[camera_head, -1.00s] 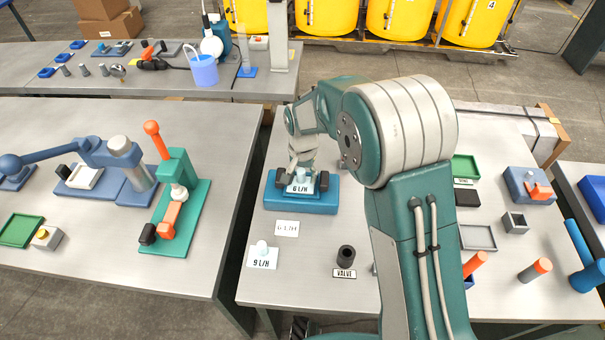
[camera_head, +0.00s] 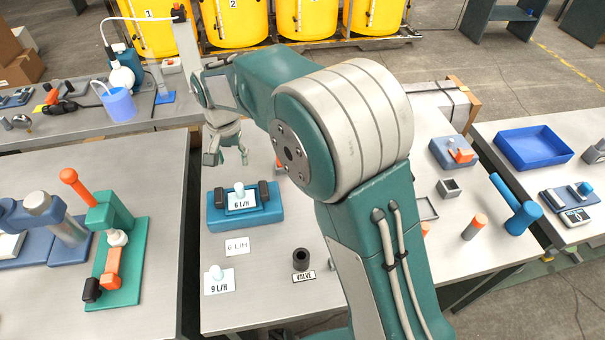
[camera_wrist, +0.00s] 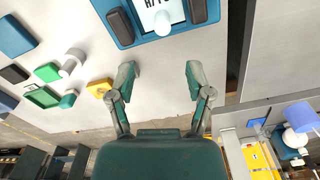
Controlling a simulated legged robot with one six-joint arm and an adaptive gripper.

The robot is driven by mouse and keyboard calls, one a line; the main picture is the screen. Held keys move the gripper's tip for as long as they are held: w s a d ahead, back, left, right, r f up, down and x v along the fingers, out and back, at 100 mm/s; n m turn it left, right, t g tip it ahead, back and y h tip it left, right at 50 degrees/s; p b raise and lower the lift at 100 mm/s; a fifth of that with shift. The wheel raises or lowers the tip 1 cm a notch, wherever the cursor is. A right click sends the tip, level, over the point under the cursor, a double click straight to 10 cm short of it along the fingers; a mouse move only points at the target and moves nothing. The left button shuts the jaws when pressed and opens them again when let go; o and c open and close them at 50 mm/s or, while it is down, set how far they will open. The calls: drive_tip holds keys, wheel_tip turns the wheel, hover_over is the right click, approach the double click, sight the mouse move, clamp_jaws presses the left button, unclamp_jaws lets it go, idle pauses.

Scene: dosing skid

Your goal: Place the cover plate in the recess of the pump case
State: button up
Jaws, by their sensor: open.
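The blue pump case (camera_head: 270,214) stands on the bench with a black block at each side of its top. A white cover plate (camera_head: 234,206) with a pale knob, marked 6 L/H, lies between these blocks and looks flat in the recess. A second white plate (camera_head: 214,287), marked 9 L/H, with a similar knob, lies at the bench's front left. My gripper (camera_head: 228,156) is open and empty, raised above and behind the case. In the wrist view my spread fingers (camera_wrist: 162,72) hold nothing, and part of the pump case (camera_wrist: 118,27) shows at the top, apart from them.
A flat printed label (camera_head: 237,246) lies between the case and the second plate. A black valve piece (camera_head: 302,260) stands to their right. A green press with orange handle (camera_head: 117,252) stands on the left bench, across a gap. Yellow tanks (camera_head: 242,20) stand behind.

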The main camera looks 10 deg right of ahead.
drive_tip(key=s+d+r+n+t, duration=0.1)
drive_tip(key=s+d+r, duration=0.3)
drive_tip(key=d+r, duration=0.25)
drive_tip(key=s+d+r+t, duration=0.2)
drive_tip(key=s+d+r, duration=0.3)
drive_tip(key=d, duration=0.2)
drive_tip(key=s+d+t, duration=0.1)
drive_tip(key=s+d, duration=0.4)
drive_tip(key=s, duration=0.3)
drive_tip(key=s+d+n+t, duration=0.1)
drive_tip(key=s+d, duration=0.4)
drive_tip(key=s, duration=0.2)
drive_tip(key=shift+s+r+t, duration=0.15)
drive_tip(key=shift+s+t, duration=0.15)
drive_tip(key=shift+s, duration=0.05)
drive_tip(key=shift+o, duration=0.2)
idle(0.6)
